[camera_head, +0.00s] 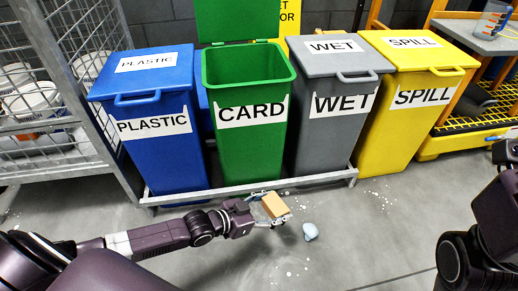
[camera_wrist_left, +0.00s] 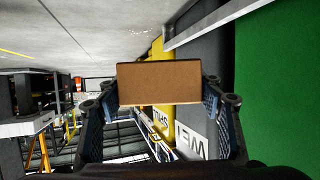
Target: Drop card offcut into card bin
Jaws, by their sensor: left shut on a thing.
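The card offcut (camera_head: 275,205) is a small tan block. My left gripper (camera_head: 272,212) is shut on it, low in front of the bins. In the left wrist view the offcut (camera_wrist_left: 159,82) sits between the two fingers of the gripper (camera_wrist_left: 160,105). The card bin (camera_head: 246,130) is green and labelled CARD, with its lid (camera_head: 235,20) raised and its mouth open. The offcut is outside the bin, below its rim and in front of it. My right arm shows at the right edge, but its fingertips cannot be made out.
Closed bins flank the card bin: blue PLASTIC (camera_head: 160,160) at left, grey WET (camera_head: 325,140) and yellow SPILL (camera_head: 400,125) at right. A low metal rail (camera_head: 225,190) runs along their front. A wire cage (camera_head: 60,150) stands at left.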

